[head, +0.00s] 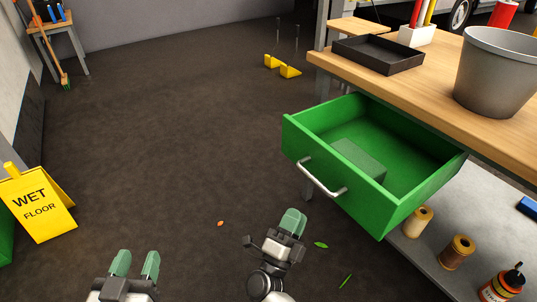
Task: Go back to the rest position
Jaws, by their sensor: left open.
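My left gripper (134,262) is low at the left of the head view, with its two green fingertips apart and nothing between them. My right gripper (291,222) is low in the middle, below and in front of the open green drawer (370,198). Its fingers overlap in this view, so I cannot tell how far apart they are. I see nothing held in it. A green box-like block (358,160) lies inside the drawer. The drawer's metal handle (321,178) is apart from my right gripper in the picture.
A wooden workbench (437,92) at right carries a grey bucket (497,75) and a black tray (378,54). Spools (457,252) stand on its lower shelf. A yellow wet-floor sign (38,203) stands at left. Leaves (321,245) lie on the floor.

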